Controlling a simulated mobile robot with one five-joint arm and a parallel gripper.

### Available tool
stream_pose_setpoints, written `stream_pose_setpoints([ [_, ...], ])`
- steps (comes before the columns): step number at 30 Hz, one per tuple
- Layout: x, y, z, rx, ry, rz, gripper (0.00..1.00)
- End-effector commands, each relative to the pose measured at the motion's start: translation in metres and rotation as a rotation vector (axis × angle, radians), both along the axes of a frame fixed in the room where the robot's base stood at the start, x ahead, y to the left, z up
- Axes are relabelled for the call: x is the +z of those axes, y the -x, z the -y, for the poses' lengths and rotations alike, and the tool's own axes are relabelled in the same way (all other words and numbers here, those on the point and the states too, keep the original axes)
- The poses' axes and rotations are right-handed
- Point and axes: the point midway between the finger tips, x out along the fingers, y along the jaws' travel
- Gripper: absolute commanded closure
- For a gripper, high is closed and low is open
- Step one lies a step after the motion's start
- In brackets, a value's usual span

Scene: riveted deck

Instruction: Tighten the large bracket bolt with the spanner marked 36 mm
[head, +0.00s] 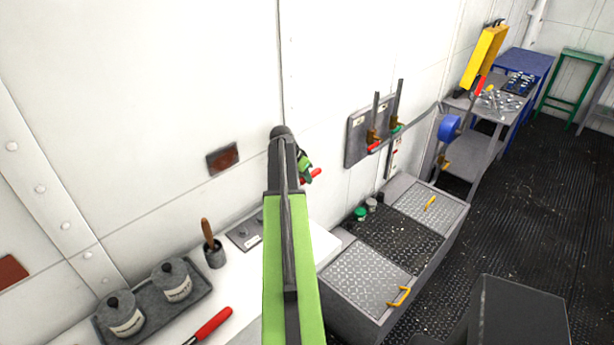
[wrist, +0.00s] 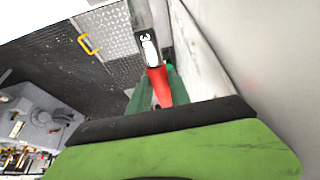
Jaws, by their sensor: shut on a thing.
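My gripper (head: 303,170), on a green arm, is out in front of the white wall in the head view. It is shut on a red-handled spanner (wrist: 160,85), whose red handle also shows beside the fingers in the head view (head: 314,175). In the wrist view its dark shank carries a white mark; a 3 seems to show, but the full size is not readable. The spanner's jaw end is not clear. A grey bracket plate (head: 357,145) with uprights and brass-coloured fittings (head: 372,136) is on the wall to the right. I cannot tell which fitting is the large bolt.
A white bench below holds a tray with two lidded pots (head: 172,281), a brush in a cup (head: 214,253) and another red-handled tool (head: 212,324). A low grey chest (head: 365,280) with yellow handles stands right. Dark floor (head: 530,210) lies open beyond it.

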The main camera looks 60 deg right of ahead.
Motion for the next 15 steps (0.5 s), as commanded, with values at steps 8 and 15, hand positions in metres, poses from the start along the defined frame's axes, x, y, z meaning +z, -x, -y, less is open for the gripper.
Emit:
stream_pose_setpoints([
  [8,-0.0011,0.0001,0.0002,0.0,0.0,0.0,1.0],
  [15,-0.005,0.0001,0.0001,0.0,0.0,0.0,1.0],
])
